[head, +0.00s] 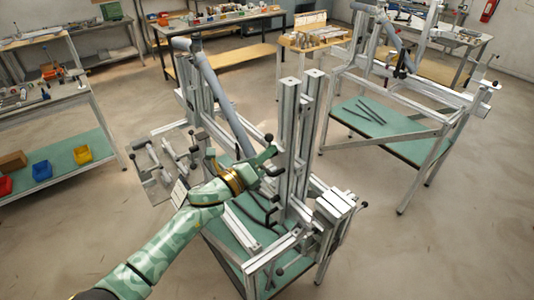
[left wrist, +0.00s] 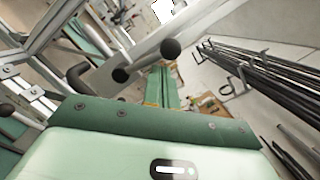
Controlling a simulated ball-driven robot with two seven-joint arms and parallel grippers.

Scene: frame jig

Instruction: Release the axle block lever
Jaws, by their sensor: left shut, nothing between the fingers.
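My left gripper (head: 270,153) is shut and empty, beside the upright aluminium posts of the frame jig (head: 290,130). A black ball knob (head: 269,137) shows just above the gripper; in the left wrist view a black knob (left wrist: 171,48) and another black knob (left wrist: 121,75) stand near the gripper. I cannot tell which of these belongs to the axle block lever, or whether the gripper touches it. A block of stacked profiles (head: 335,205) at the jig's right end carries a lever with a black knob (head: 362,206). My right gripper is not in view.
A grey tube (head: 225,100) slants across the jig behind my gripper. A second jig stand (head: 400,130) is at the right. Benches stand at the left and back, with a yellow bin (head: 83,155) on a low shelf. The floor at the right front is clear.

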